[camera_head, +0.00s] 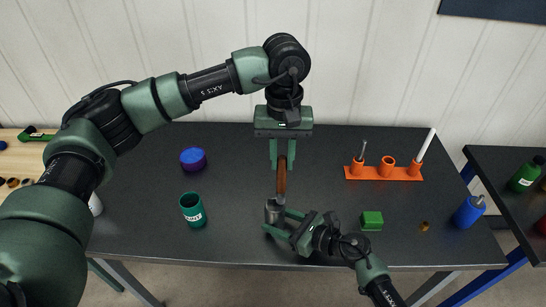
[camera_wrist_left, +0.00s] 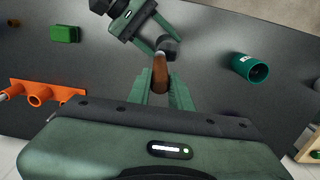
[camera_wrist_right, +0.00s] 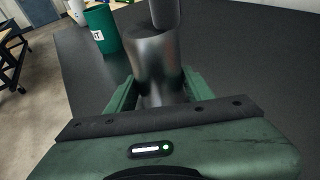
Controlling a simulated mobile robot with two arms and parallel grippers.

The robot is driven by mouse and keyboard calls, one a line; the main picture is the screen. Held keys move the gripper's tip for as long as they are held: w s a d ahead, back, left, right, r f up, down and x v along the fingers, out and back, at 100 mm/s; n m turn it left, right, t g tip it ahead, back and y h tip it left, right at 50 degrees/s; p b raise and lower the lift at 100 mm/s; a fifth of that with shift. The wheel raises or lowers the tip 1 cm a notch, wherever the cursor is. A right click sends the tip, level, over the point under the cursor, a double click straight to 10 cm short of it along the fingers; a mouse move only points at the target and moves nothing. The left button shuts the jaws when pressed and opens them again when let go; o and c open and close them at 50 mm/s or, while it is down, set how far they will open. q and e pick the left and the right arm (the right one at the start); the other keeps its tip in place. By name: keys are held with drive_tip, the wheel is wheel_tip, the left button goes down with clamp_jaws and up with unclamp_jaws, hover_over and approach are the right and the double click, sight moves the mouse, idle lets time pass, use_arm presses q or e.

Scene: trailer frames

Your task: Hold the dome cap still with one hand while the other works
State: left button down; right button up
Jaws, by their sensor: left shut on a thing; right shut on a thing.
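The dome cap, seemingly the grey metal cylinder (camera_head: 271,213), stands near the table's front edge. My right gripper (camera_head: 280,224) is shut on it from the right; in the right wrist view the metal body (camera_wrist_right: 155,55) sits between the fingers. My left gripper (camera_head: 283,158) points down from above, shut on a brown-handled tool (camera_head: 282,180). The brown handle (camera_wrist_left: 160,74) also shows in the left wrist view, its lower end toward the cap. A darker grey cylinder (camera_wrist_right: 165,12) meets the cap's top in the right wrist view. Whether they touch is unclear.
A blue-purple round container (camera_head: 193,158) and a green cup (camera_head: 193,210) stand left. An orange rack (camera_head: 383,173) holding upright items is at back right.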

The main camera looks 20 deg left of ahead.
use_arm(q)
drive_tip(key=shift+s+a, duration=1.4)
drive_tip(key=shift+s, duration=0.05)
drive_tip(key=w+d, duration=0.2)
drive_tip(key=d, duration=0.1)
drive_tip(key=shift+w, duration=0.4)
drive_tip(key=shift+w+a, duration=0.1)
drive_tip(key=shift+a, duration=0.05)
drive_tip(key=shift+d, duration=0.25)
drive_tip(key=shift+a, duration=0.35)
drive_tip(key=s+a+r, duration=0.2)
drive_tip(key=s+r, duration=0.1)
drive_tip(key=r, duration=0.5)
drive_tip(key=shift+a, duration=0.15)
idle(2.6)
